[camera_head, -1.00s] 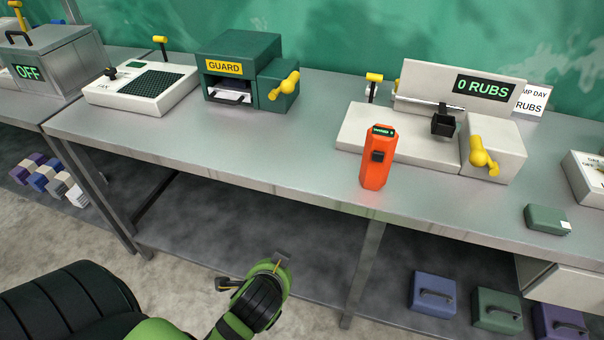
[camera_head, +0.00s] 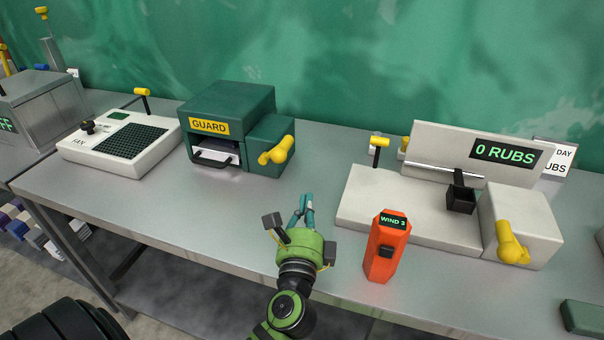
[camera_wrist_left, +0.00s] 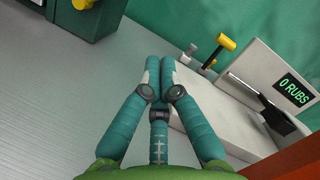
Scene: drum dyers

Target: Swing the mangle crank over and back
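The green machine marked GUARD (camera_head: 235,108), which I take to be the mangle, stands at the back of the bench. Its yellow crank (camera_head: 277,151) sits on the front of its right-hand side box, with the knob low and to the left. My left gripper (camera_head: 307,200) is over the bench in front and to the right of this crank, apart from it. Its teal fingers are together and empty in the left wrist view (camera_wrist_left: 160,68). My right gripper is not in view.
An orange handheld device reading WIND 3 (camera_head: 386,250) stands close right of my left gripper. The white 0 RUBS machine (camera_head: 405,210) has its own yellow crank (camera_head: 512,243). A white FAN unit (camera_head: 120,145) stands left. Bench between gripper and green machine is clear.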

